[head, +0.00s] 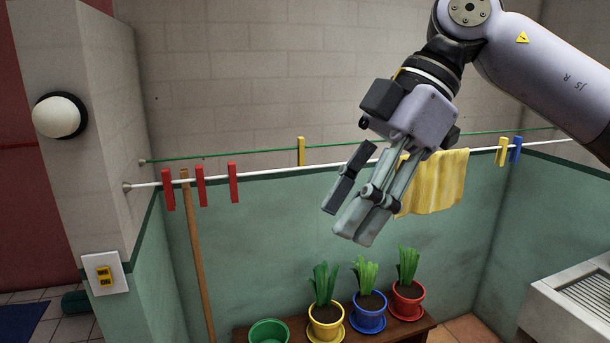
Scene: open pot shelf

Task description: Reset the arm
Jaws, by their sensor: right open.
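My right gripper (348,207) hangs from my right arm, which comes in from the upper right. Its fingers are apart and point down and left, with nothing between them. It is in the air, above the potted plants and apart from them. In the picture it covers part of the white clothesline and the left edge of a yellow cloth (440,183). My left gripper is not in the head view.
A wooden shelf (412,334) below holds a yellow pot (326,330), a blue pot (369,317), a red pot (406,304) and an empty green pot (268,332). A white clothesline (290,171) with red pegs spans the alcove. A wooden pole (198,260) leans left. A white sink (570,305) stands right.

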